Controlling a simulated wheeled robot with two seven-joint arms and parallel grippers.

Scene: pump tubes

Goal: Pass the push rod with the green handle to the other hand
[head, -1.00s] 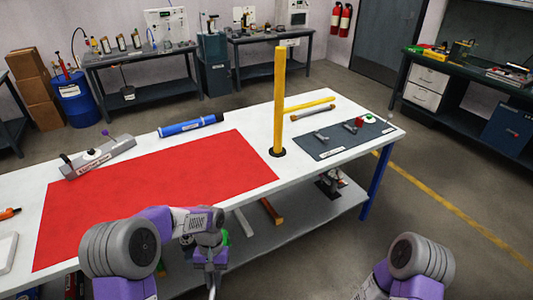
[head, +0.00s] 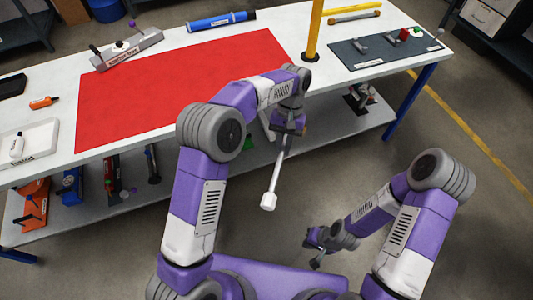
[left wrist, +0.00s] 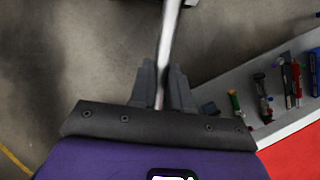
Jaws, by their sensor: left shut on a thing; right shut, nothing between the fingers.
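My left gripper (head: 287,128) is beyond the table's front edge, shut on a thin grey push rod (head: 280,165). The rod hangs down at a slant towards me and ends in a white tip (head: 268,201). In the left wrist view the rod (left wrist: 169,40) runs up from between the fingers (left wrist: 160,98). I cannot make out its green handle; the gripper and arm hide the upper end. My right gripper (head: 317,250) is shut and empty, low over the floor, to the right of and below the white tip, apart from the rod.
The white table (head: 60,110) carries a red mat (head: 180,90), a blue tube (head: 220,21), an upright yellow tube (head: 314,30) and a dark grey mat (head: 385,52). Several tools and tubes lie on its lower shelf (head: 345,120).

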